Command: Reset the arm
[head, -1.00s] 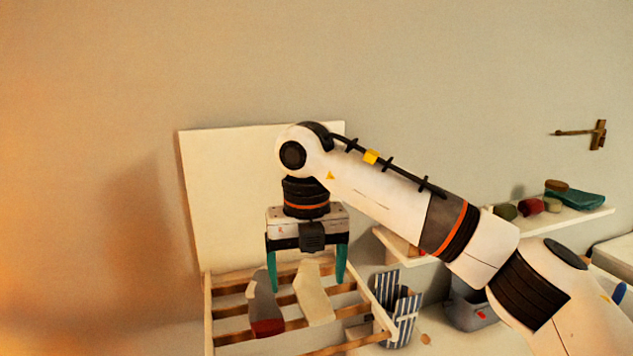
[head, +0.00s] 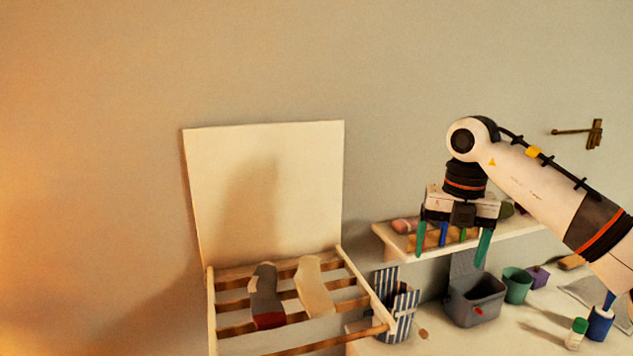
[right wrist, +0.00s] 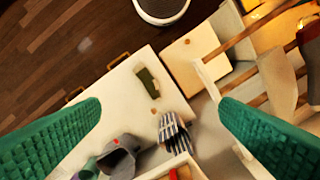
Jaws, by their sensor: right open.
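My left gripper is in no view. A grey sock with a red end (head: 265,293) and a cream sock (head: 314,288) lie over the bars of the wooden rack (head: 212,312), apart from my gripper.
A white panel (head: 225,165) stands behind the rack. A striped bag (head: 402,315), a grey bin (head: 474,302), a teal cup (head: 516,286) and a small bottle (head: 576,334) stand on the white top. The wall shelf (head: 388,243) holds several items.

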